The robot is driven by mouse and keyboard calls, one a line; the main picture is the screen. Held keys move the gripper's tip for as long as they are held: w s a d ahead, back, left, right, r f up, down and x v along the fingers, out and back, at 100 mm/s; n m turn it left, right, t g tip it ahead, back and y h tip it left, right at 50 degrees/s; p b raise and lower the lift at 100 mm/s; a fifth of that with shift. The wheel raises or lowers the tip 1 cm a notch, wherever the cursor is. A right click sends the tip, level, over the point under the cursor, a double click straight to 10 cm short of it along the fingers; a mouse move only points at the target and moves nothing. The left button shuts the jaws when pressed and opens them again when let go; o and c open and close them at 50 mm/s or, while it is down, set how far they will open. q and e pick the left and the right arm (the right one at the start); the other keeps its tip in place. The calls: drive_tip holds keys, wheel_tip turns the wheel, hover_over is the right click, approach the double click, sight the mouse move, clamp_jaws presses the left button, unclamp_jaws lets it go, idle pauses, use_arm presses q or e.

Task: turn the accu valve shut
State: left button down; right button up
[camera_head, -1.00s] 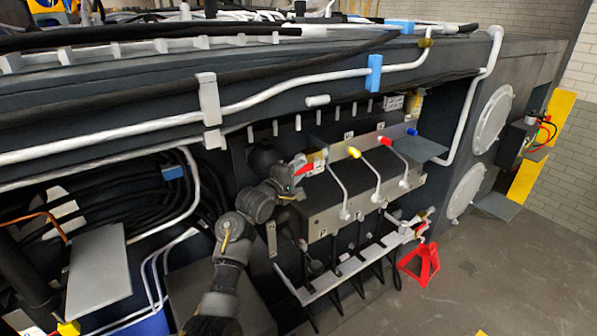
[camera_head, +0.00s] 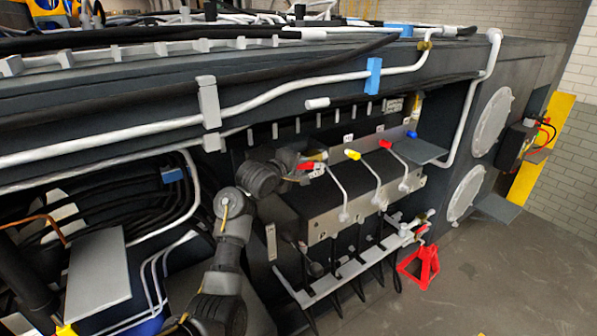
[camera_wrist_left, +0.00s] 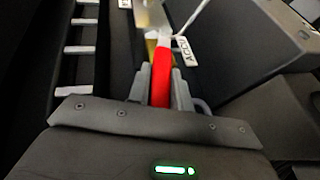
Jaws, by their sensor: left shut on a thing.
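The accu valve's red handle (camera_wrist_left: 161,75) is between the two fingers of my left gripper (camera_wrist_left: 163,90) in the left wrist view. The gripper is shut on it. The metal valve body (camera_wrist_left: 150,17) lies just beyond the handle, and a white ACCU label (camera_wrist_left: 185,52) sits to its right. In the head view my left gripper (camera_head: 297,164) reaches in from the left, and the red handle (camera_head: 306,166) shows at its fingertips. The gripper partly hides the handle. My right gripper is not in view.
White pipes run above.

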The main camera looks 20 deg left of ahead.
use_arm(q)
drive_tip(key=shift+w+d+r+m+g+y, duration=0.25)
drive_tip(key=shift+r+g+y, duration=0.1)
drive_tip(key=shift+r+g, duration=0.3)
drive_tip(key=shift+w+d+r+m+g+y, duration=0.15)
drive_tip(key=shift+w+r+m+g+y, duration=0.15)
drive_tip(key=shift+r+g, duration=0.35)
drive_tip(key=shift+s+f, duration=0.1)
drive_tip(key=c, duration=1.3)
unclamp_jaws()
drive_tip(key=shift+o, duration=0.2)
